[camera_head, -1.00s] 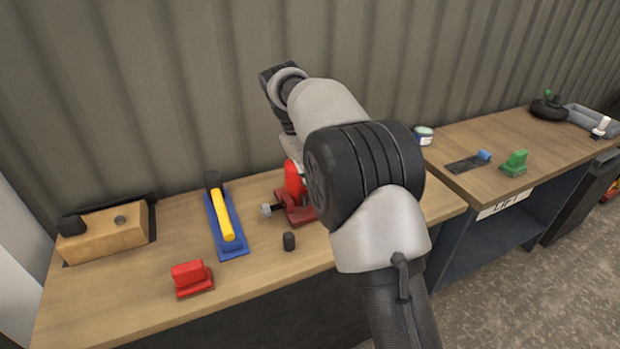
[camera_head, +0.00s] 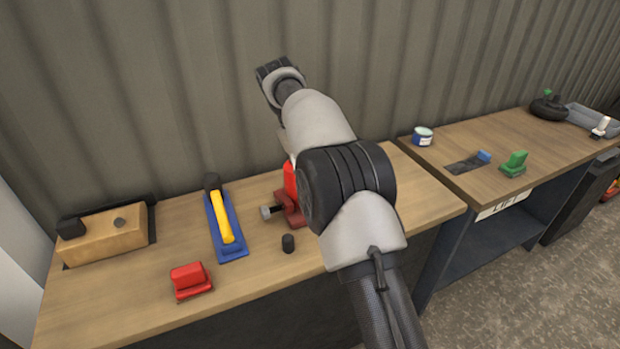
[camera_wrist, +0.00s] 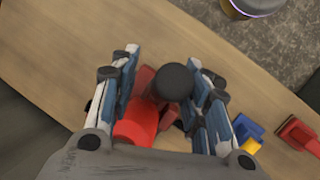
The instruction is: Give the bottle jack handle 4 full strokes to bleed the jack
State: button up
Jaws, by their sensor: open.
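The red bottle jack (camera_head: 290,178) stands on the left bench, partly hidden behind my arm in the head view. Its dark red base and a grey bolt-like end (camera_head: 268,212) show. In the wrist view the red jack body (camera_wrist: 138,124) lies below and left of a round black end (camera_wrist: 173,82), which looks like the tip of the jack's handle. My gripper (camera_wrist: 168,72) is open, with one finger on each side of this black end. Gaps show between it and the fingers. The gripper is hidden in the head view, and the handle's shaft is mostly hidden.
Left are a blue tray (camera_head: 233,250) with a yellow-handled tool, a red block (camera_head: 190,279) and a wooden box (camera_head: 105,234). A tin (camera_head: 422,136) stands right. A corrugated wall (camera_head: 200,90) closes the back.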

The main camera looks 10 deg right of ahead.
jog(key=shift+p+v, duration=3.3)
jog(key=shift+p, duration=2)
